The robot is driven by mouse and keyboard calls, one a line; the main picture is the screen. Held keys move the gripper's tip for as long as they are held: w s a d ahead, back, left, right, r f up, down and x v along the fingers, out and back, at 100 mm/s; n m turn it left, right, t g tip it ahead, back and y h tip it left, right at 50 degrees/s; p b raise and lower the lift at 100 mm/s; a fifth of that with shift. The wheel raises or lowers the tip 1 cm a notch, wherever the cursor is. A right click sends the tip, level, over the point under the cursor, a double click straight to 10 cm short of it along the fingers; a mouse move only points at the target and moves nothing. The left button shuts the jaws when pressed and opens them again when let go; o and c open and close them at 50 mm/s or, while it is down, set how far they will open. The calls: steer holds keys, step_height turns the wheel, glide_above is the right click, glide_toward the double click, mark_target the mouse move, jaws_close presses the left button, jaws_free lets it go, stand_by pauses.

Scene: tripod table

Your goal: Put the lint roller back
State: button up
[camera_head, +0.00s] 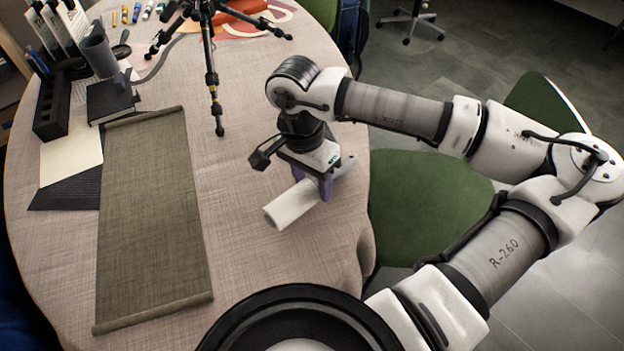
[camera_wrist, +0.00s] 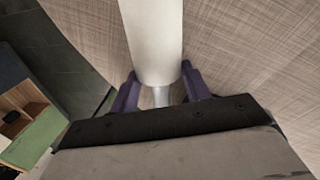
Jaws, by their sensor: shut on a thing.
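The lint roller (camera_head: 292,204) shows as a white cylinder over the right part of the round table, near its edge. In the wrist view the white roller (camera_wrist: 153,38) points away from me, with a thinner grey neck between my fingers. My gripper (camera_head: 326,188) points down with its purple fingers shut on the lint roller; they also show in the wrist view (camera_wrist: 160,92) on either side of the neck. The handle end is mostly hidden behind the gripper. I cannot tell whether the roller touches the tabletop.
A grey-green runner (camera_head: 150,220) lies on the left of the table (camera_head: 255,310). A black tripod (camera_head: 213,85) stands at the back. A black holder (camera_head: 52,105), a dark box (camera_head: 108,104) and upright white items crowd the back left. A green chair (camera_head: 425,200) adjoins the right edge.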

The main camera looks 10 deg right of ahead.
steer(key=shift+f+b, duration=0.3)
steer(key=o, duration=0.9)
steer(key=shift+o, duration=0.2)
steer(key=shift+r, duration=0.1)
step_height(320, 180, up, 12)
steer(key=w+a, duration=0.1)
steer(key=shift+w+a, duration=0.2)
